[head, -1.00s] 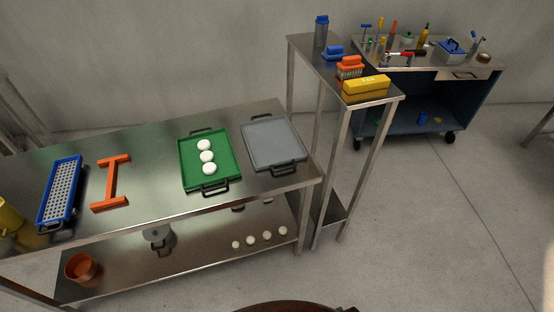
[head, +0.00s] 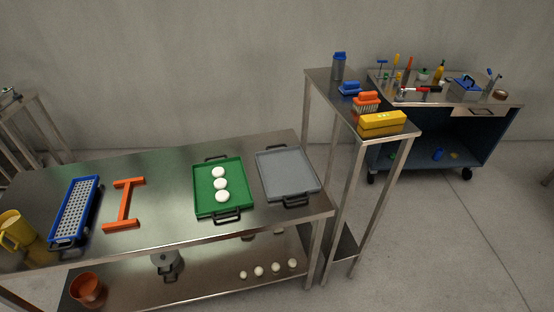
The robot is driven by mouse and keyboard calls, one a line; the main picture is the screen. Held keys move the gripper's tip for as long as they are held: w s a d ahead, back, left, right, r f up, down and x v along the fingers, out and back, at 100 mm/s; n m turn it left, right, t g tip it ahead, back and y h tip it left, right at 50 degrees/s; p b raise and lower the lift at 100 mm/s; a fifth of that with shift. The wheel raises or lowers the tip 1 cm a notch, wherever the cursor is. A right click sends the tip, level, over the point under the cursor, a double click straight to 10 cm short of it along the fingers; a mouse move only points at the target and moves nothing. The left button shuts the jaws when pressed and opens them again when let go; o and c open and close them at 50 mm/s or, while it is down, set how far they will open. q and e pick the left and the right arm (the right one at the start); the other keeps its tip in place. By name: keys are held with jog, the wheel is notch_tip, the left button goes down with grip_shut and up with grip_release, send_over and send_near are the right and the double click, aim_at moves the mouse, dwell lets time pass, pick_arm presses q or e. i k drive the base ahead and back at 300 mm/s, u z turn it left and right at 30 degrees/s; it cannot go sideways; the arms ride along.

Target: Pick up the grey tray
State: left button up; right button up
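The grey tray (head: 288,174) lies flat and empty on the right end of the steel table, with a dark handle at its near edge and another at its far edge. It sits just right of the green tray (head: 207,205), which holds 3 white dough balls (head: 221,184). Neither of my grippers shows in the head view.
The steel table (head: 150,220) also bears an orange stand (head: 124,204), a blue perforated tray (head: 75,211) and a yellow jug (head: 15,230). A tall narrow stand (head: 345,100) with a yellow box (head: 382,123) rises close to its right. A tool cart (head: 450,95) stands behind.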

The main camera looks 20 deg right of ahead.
aim_at(286, 172)
jog(key=u, duration=0.5)
jog(key=i, duration=1.15)
jog(key=z, duration=0.4)
